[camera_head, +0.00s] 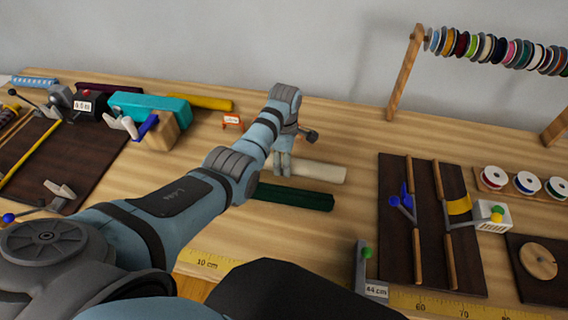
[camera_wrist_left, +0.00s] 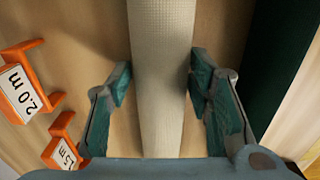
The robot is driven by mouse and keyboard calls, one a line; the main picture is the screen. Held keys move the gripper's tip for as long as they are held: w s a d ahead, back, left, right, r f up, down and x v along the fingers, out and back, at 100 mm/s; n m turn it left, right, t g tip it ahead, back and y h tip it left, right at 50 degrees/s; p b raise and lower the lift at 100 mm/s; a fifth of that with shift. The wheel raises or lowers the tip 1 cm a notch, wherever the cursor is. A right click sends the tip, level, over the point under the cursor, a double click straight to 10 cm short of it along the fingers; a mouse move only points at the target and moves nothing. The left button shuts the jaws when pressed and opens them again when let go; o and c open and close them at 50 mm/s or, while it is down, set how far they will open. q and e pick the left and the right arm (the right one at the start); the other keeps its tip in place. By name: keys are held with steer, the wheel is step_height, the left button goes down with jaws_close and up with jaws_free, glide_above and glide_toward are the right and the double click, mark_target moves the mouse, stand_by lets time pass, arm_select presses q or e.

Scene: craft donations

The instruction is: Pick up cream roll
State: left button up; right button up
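The cream roll (camera_head: 316,171) lies on the wooden table in the middle of the head view. In the left wrist view the cream roll (camera_wrist_left: 161,75) runs lengthwise between the two fingers of my left gripper (camera_wrist_left: 160,90). The left gripper is open, with one finger on each side of the roll and small gaps visible beside it. In the head view my left gripper (camera_head: 283,163) is at the roll's left end, partly hiding it. My right gripper does not show.
A dark green roll (camera_head: 290,196) lies close in front of the cream roll. An orange label stand (camera_head: 231,121) is behind left. A teal roll (camera_head: 155,105) and yellow roll (camera_head: 205,102) are back left.

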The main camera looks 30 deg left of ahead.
arm_select(q)
steer(key=c, duration=0.3)
steer(key=shift+c, duration=0.2)
step_height(320, 180, up, 20)
steer(key=p, duration=0.9)
